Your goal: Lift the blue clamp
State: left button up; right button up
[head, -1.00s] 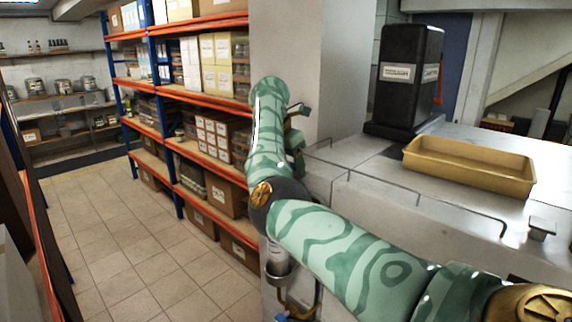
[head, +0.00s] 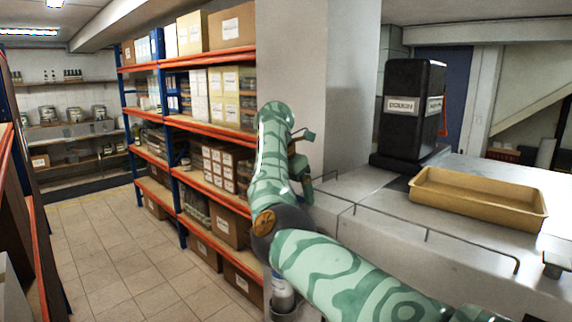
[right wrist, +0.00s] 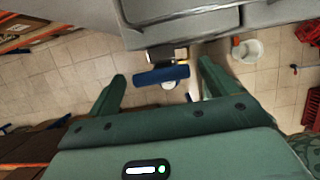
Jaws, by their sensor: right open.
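The blue clamp (right wrist: 162,75) shows in the right wrist view as a short blue bar under a metal and brass-coloured fitting, beside the grey counter edge. My right gripper (right wrist: 161,72) is open. Its two green fingers stand left and right of the bar in the picture, with visible gaps on both sides. I cannot tell how far beyond the fingertips the bar lies. In the head view my right gripper (head: 303,158) shows small beside the pillar, at the end of my green patterned arm. The clamp does not show in the head view. My left gripper is out of view.
A grey counter (head: 460,185) with a low rail holds a yellow tray (head: 480,199) and a black dispenser (head: 412,115). A white bottle (head: 283,293) sits in a holder at the counter's side. Orange shelving (head: 205,125) stands left. The tiled aisle (head: 110,250) is clear.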

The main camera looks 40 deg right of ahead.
jog(key=v, duration=1.3)
jog(key=shift+r+p, duration=0.4)
jog(key=shift+r, duration=0.05)
jog(key=shift+s, duration=0.1)
